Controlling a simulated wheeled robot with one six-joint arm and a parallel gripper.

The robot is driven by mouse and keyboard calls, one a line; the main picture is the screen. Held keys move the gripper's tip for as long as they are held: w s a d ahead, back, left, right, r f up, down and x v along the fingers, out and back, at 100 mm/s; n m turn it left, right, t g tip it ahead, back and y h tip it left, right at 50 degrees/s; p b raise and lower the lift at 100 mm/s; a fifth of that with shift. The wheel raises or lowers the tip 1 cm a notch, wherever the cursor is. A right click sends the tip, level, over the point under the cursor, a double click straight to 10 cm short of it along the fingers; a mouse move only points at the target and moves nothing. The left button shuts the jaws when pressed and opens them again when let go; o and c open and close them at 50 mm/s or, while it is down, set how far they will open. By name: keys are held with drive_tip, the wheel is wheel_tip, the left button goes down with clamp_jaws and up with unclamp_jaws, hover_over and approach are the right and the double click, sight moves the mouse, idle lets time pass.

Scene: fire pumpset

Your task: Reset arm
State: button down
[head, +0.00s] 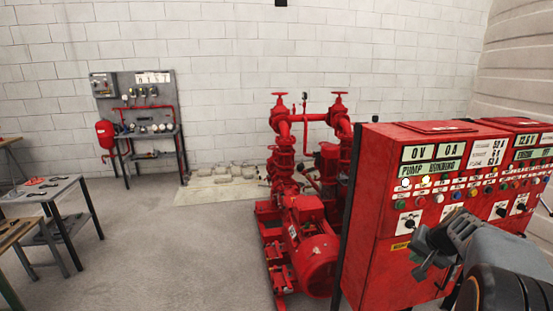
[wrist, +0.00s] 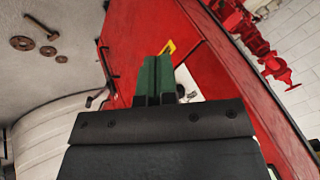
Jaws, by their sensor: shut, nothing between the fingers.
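My gripper (head: 422,262) is at the lower right of the head view, in front of the red control cabinet (head: 375,190). In the wrist view its two green fingers (wrist: 155,62) are together with nothing between them. Beyond them is the red cabinet side (wrist: 205,55) with a yellow label. My dark arm fills the lower right corner of the head view and hides part of the cabinet front. I cannot tell how far the fingertips are from the cabinet.
Red pumps and pipes (head: 305,205) stand left of the cabinet. A gauge board (head: 137,88) is at the back wall. Tables with tools (head: 45,190) are at the left. Open grey floor (head: 170,245) lies between. The wrist view shows rusty discs and a bolt (wrist: 40,38).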

drive_tip(key=s+a+n+g, duration=0.1)
drive_tip(key=s+a+n, duration=0.2)
drive_tip(key=s+a, duration=0.5)
drive_tip(key=s+a+n+h, duration=0.1)
drive_tip(key=s+a+n, duration=0.3)
drive_tip(key=s+a, duration=0.5)
drive_tip(key=a, duration=0.6)
drive_tip(key=shift+s+n+g, duration=0.15)
drive_tip(key=shift+n+g, duration=0.15)
drive_tip(key=shift+g, duration=0.1)
